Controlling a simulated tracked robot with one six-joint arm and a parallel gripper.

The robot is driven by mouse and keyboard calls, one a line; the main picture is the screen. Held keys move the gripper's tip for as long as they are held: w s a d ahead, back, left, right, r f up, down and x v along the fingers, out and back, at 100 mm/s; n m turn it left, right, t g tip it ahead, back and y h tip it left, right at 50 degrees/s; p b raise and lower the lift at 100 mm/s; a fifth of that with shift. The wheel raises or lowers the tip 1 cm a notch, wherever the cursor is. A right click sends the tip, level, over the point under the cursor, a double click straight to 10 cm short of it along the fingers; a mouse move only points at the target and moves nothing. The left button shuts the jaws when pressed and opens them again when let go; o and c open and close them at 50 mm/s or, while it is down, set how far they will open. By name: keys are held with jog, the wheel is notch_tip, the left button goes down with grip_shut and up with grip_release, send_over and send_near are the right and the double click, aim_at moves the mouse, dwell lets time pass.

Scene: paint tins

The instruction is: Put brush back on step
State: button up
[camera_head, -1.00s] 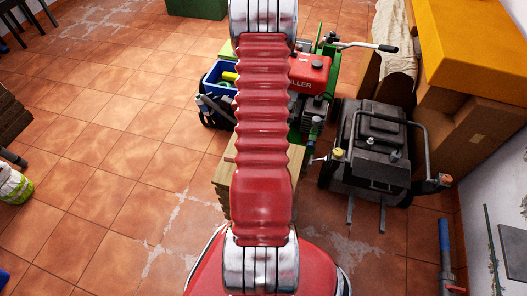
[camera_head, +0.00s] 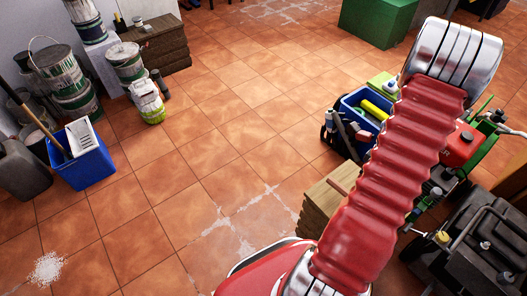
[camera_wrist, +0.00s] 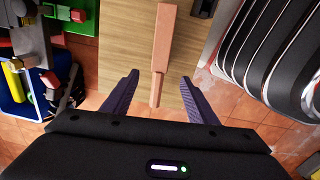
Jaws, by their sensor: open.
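A reddish-brown wooden handle (camera_wrist: 166,40) lies on the light wooden top of a stacked block (camera_wrist: 125,50). I see no bristles, so I cannot tell whether it is the brush. In the head view the handle (camera_head: 338,187) shows as a short stick on the near wooden block (camera_head: 318,212), partly hidden by my arm. My gripper (camera_wrist: 158,76) is open, with one finger on each side of the handle's near end. I cannot tell its height above it. A darker wooden stack (camera_head: 160,50), with small items on top, stands at the far left; either could be the step.
A blue crate (camera_head: 362,100) with yellow and green things stands behind the near block. Red and green machinery (camera_head: 462,145) and a black machine (camera_head: 485,235) are on the right. Paint tins (camera_head: 62,80) and a blue bucket (camera_head: 85,170) are left. The tiled floor between is clear.

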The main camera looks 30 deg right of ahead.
jog(key=w+a+r+t, duration=0.1)
jog(key=w+a+r, duration=0.45)
jog(key=r, duration=0.25)
jog(key=w+a+r+m+h, duration=0.1)
jog(key=w+a+r, duration=0.3)
jog(key=a+r, duration=0.35)
jog(key=w+a+r+t, duration=0.1)
jog(key=w+a+r, duration=0.4)
jog(key=r, duration=0.4)
jog(key=s+a+r+t, duration=0.1)
jog(key=s+a+r, duration=0.2)
jog(key=a, duration=0.5)
jog(key=s+a+r+m+t+y, duration=0.1)
jog(key=s+a+r, duration=0.2)
jog(key=a+r, duration=0.2)
jog(key=s+a+r+t, duration=0.1)
jog(key=s+a+r, duration=0.2)
jog(key=a, duration=0.9)
jog(key=shift+s+r+m, duration=0.3)
jog(key=shift+s+r, duration=0.1)
jog(key=shift+r, duration=0.5)
jog(key=shift+c, duration=0.5)
